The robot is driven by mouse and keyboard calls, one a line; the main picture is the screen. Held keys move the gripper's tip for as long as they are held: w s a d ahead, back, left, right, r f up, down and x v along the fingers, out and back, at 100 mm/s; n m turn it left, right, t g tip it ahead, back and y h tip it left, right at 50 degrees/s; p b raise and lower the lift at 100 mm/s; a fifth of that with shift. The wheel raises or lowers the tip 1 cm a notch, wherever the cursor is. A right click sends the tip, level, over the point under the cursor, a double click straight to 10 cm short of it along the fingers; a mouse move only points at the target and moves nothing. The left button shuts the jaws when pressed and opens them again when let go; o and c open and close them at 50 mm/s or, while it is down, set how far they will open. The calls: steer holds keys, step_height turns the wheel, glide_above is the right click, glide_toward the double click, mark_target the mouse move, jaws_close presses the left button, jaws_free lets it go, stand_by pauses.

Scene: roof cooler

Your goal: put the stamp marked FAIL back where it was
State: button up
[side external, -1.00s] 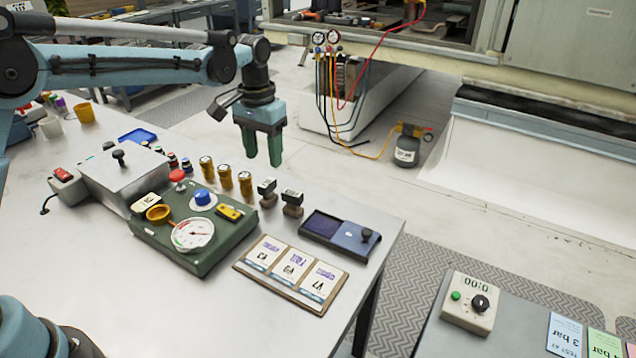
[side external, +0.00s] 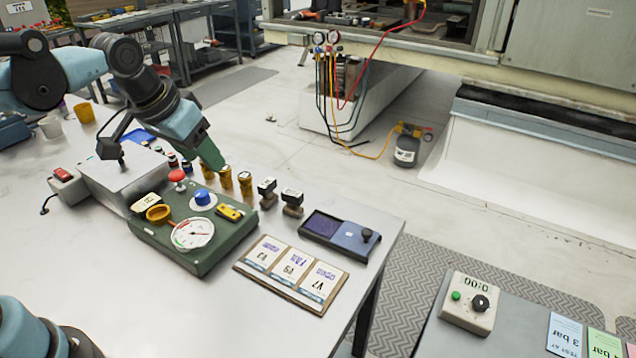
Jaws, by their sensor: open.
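Two stamps with brown bases and dark, labelled tops stand side by side on the bench, the left stamp (side external: 267,192) and the right stamp (side external: 292,203). Their labels are too small to read, so I cannot tell which is marked FAIL. My gripper (side external: 213,160) is open and tilted, left of the stamps and apart from them. Its fingers are over the row of brass cylinders (side external: 245,184) and hide part of the leftmost one. An open ink pad (side external: 324,224) with a purple surface lies right of the stamps. Three cards with purple marks lie on a board (side external: 286,290).
A green test box (side external: 205,250) with a gauge, a blue knob and a red button stands in front of my gripper. A grey metal box (side external: 110,180) stands left. The bench's right edge is just beyond the ink pad.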

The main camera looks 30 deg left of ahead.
steer(key=s+f+t, duration=0.2)
steer(key=s+f, duration=0.1)
steer(key=s, duration=0.3)
steer(key=shift+a+f, duration=0.2)
steer(key=shift+f, duration=0.2)
steer(key=shift+s, duration=0.1)
